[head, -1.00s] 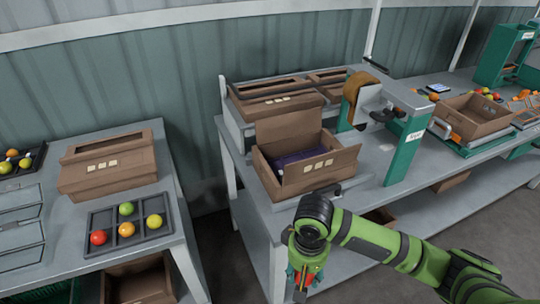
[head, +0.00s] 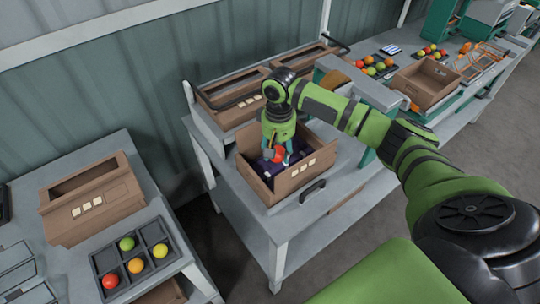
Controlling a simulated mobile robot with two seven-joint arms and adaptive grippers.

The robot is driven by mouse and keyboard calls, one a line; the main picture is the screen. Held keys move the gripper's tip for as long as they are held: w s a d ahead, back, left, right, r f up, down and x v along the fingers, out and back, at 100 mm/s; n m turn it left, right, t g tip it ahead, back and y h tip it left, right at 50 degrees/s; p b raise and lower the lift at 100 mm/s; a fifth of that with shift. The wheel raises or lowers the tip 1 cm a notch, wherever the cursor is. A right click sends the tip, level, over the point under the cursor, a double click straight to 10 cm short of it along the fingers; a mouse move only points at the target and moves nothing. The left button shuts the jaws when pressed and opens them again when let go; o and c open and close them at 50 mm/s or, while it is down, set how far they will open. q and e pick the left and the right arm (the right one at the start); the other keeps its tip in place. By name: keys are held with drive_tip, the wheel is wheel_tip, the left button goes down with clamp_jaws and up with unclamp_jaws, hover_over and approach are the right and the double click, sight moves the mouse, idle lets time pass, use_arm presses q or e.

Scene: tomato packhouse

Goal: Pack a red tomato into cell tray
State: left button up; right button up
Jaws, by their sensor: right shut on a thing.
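My right gripper (head: 280,156) points down over the open cardboard box on the middle table. It is shut on a red tomato (head: 279,154), which shows between its fingers. A dark purple cell tray (head: 265,168) lies inside the box (head: 264,189); the arm and box walls hide much of it, so I cannot tell whether the tomato touches it. Another red tomato (head: 110,281) sits in a dark tray (head: 118,250) on the left table, with green, orange and yellow ones in other cells. My left gripper is not in view.
A closed-sided cardboard box (head: 91,203) stands on the left table. More boxes (head: 231,110) stand behind the open one. An empty box (head: 426,83) and trays of tomatoes (head: 431,52) are on the far right table. A floor gap separates the left and middle tables.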

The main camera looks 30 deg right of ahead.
drive_tip(key=f+b, duration=0.2)
drive_tip(key=f, duration=0.2)
drive_tip(key=f+b, duration=0.3)
drive_tip(key=f, duration=0.1)
drive_tip(key=f+b, duration=0.2)
drive_tip(key=f, duration=0.3)
drive_tip(key=shift+w+d+b, duration=0.15)
drive_tip(key=shift+w+b, duration=0.2)
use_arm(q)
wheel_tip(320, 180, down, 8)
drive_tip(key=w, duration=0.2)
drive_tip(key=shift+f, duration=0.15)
use_arm(e)
drive_tip(key=shift+f, duration=0.85)
use_arm(q)
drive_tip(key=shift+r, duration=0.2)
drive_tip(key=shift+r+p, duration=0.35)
drive_tip(key=shift+p, duration=0.15)
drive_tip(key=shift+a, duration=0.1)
